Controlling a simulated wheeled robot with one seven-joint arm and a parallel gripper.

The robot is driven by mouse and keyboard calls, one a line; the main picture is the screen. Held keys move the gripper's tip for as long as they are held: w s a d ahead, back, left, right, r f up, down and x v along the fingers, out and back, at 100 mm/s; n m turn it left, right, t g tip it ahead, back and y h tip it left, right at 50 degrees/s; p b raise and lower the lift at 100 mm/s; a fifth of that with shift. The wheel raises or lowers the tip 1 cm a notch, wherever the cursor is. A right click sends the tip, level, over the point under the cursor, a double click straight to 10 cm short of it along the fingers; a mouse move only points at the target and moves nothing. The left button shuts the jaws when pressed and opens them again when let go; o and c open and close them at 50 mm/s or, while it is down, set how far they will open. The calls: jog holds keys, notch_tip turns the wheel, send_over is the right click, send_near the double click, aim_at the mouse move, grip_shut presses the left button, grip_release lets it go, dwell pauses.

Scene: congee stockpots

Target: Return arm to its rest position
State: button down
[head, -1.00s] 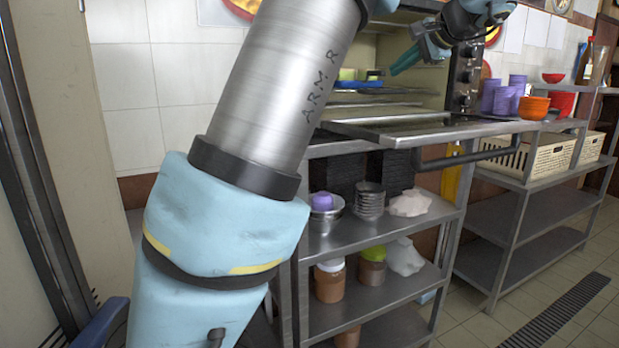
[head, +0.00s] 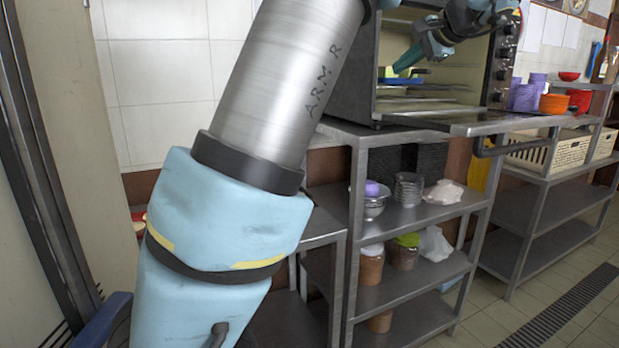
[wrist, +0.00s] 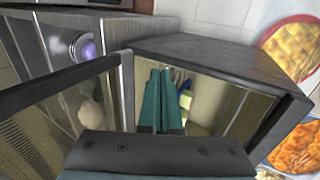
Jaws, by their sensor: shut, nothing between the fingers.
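My gripper (head: 408,60) shows at the upper right of the head view, at the mouth of an open oven (head: 365,70). In the wrist view its two teal fingers (wrist: 161,100) are together with nothing between them, pointing at the oven's opening. My arm rises from the bottom left, and its large silver link hides part of the wall and shelving. Inside the oven, a blue tray (head: 402,80) with a green item (head: 420,72) lies on a rack, partly hidden behind the fingers.
The oven door (head: 450,121) is folded down and juts out over steel shelves (head: 405,214) holding bowls and jars. A side rack carries purple cups (head: 526,97), an orange bowl stack (head: 553,104) and a cream basket (head: 545,150). Open floor lies at the lower right.

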jog(key=s+a+f+n+g+h, duration=0.1)
jog(key=s+a+f+n+g, duration=0.15)
jog(key=a+f, duration=0.65)
jog(key=s+a+f+n+g+h, duration=0.15)
jog(key=a+f+g, duration=0.25)
jog(key=a+f, duration=0.6)
jog(key=s+a+f+n+g+h, duration=0.1)
jog(key=s+a+f+n, duration=0.2)
jog(key=s+f, duration=0.4)
jog(key=s+a+f+n+g+h, duration=0.2)
jog(key=s+a+f+n, duration=0.2)
jog(key=s+f, duration=0.4)
jog(key=s+a, duration=0.1)
jog(key=s, duration=0.2)
jog(key=shift+s+a+f+n, duration=0.2)
jog(key=shift+s+f+n, duration=0.1)
jog(key=shift+s, duration=0.05)
jog(key=shift+w, duration=0.1)
